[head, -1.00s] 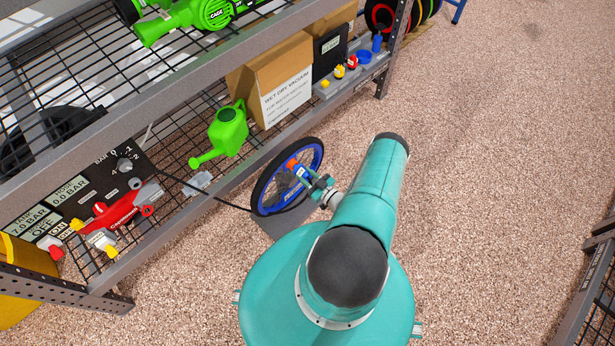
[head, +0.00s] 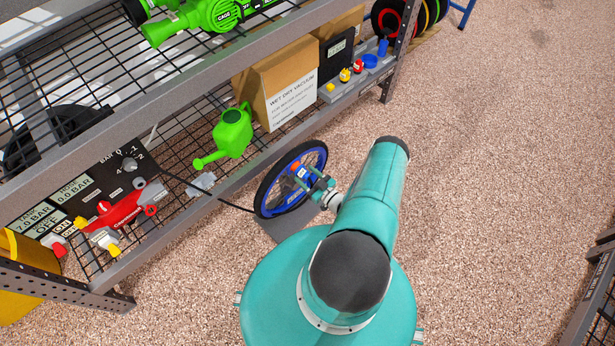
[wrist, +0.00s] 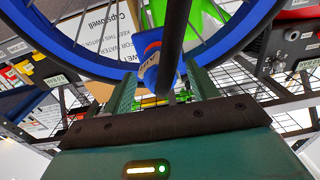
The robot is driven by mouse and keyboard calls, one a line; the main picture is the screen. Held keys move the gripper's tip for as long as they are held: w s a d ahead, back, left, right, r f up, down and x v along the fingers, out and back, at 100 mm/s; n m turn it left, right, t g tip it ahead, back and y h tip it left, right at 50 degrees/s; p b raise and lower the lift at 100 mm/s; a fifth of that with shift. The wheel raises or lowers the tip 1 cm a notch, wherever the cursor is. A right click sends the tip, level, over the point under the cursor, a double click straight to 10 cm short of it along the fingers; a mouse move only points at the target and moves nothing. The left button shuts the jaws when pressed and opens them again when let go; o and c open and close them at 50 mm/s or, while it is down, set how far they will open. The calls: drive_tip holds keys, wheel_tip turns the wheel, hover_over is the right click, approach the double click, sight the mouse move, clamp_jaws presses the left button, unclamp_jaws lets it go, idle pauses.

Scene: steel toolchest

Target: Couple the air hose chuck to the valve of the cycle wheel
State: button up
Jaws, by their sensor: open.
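The cycle wheel (head: 263,195) has a black tyre and a blue rim. It stands upright on a grey plate beside the lower shelf. In the wrist view its blue rim (wrist: 84,57) arcs across the top. A blue and orange piece (head: 295,166), apparently the air chuck, is at the wheel's spokes; it also shows in the wrist view (wrist: 150,66). My gripper (head: 312,179) is open at the wheel's near side. In the wrist view its fingers straddle the blue piece; I cannot tell whether they touch it. A dark hose-like length (wrist: 175,42) crosses there. The valve is not clearly visible.
A black hose (head: 225,202) runs from the gauge panel (head: 98,185) to behind the wheel. The shelf edge is close behind the wheel. Open floor lies right.

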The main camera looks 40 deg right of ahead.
drive_tip(key=s, duration=1.3)
drive_tip(key=shift+s+d, duration=0.4)
